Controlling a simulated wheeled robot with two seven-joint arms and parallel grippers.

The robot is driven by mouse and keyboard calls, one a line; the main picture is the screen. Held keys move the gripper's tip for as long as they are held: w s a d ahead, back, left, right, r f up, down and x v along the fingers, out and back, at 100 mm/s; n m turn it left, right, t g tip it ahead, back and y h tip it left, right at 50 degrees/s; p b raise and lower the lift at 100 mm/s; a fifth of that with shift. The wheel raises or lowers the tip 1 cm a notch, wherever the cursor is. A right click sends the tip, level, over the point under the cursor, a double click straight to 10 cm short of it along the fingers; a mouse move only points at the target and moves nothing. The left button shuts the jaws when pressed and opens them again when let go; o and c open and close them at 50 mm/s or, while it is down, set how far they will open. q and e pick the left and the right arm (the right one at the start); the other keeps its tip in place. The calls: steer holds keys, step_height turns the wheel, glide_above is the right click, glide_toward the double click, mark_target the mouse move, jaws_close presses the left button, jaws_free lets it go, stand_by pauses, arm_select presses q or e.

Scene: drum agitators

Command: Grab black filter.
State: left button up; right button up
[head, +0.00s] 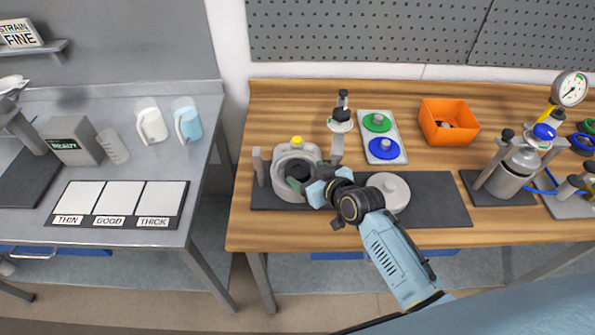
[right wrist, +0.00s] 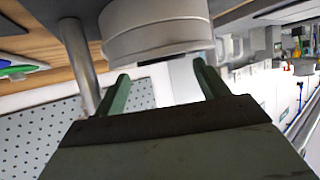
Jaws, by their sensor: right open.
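A round grey pot (head: 278,180) stands on the dark mat at the left of the wooden bench. A dark round shape (head: 298,171) shows inside its rim; it may be the black filter, but my gripper partly covers it and I cannot tell. My right gripper (head: 306,184) is at the pot's right front side. In the right wrist view its two green fingers (right wrist: 163,88) are spread and empty, with a pale ribbed cylinder (right wrist: 155,32) just beyond them. My left gripper is out of view.
A round white lid (head: 392,190) lies right of my wrist. A grey post (head: 337,150) stands behind. A tray (head: 373,125) with green and blue discs, and an orange bin (head: 447,123), are further back. The mat's right part (head: 437,200) is clear.

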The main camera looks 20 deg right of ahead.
mark_target(299, 170)
steer(key=x, duration=0.4)
steer(key=shift+a+f, duration=0.1)
steer(key=shift+f, duration=0.05)
steer(key=c, duration=0.7)
